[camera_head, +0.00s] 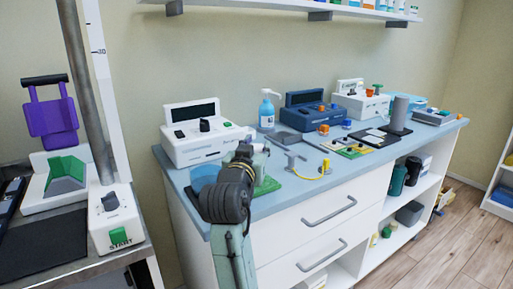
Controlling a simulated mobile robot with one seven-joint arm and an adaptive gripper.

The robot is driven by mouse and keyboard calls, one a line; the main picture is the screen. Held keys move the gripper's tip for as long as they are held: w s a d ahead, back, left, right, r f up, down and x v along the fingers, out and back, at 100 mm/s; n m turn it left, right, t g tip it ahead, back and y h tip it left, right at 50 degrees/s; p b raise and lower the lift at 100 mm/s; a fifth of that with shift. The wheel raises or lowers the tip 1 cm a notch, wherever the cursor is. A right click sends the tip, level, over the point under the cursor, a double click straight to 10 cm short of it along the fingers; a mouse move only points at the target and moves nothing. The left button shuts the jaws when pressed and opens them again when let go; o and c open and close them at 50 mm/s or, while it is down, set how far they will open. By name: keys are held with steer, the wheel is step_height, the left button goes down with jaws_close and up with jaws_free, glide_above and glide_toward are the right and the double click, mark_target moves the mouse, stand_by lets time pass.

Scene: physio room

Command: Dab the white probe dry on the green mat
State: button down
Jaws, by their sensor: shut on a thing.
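My gripper (252,150) is over the left end of the blue-grey counter, in front of the white device. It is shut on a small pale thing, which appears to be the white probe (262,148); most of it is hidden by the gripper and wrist. The green mat (269,186) lies on the counter just below and to the right of my gripper, partly hidden behind my arm. The probe appears to be above the mat; I cannot tell whether they touch.
A white device (200,137) stands behind my gripper. A blue pump bottle (267,110), a dark blue device (308,115) and another white device (360,103) stand along the back. A yellow cable (314,177) lies right of the mat. A grey cylinder (399,112) stands farther right.

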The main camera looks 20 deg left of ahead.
steer(key=shift+f+b, duration=0.35)
steer(key=shift+f, duration=0.25)
stand_by(0.8)
steer(key=shift+r+p, duration=3.15)
steer(key=shift+r, duration=0.45)
steer(key=shift+r, duration=0.1)
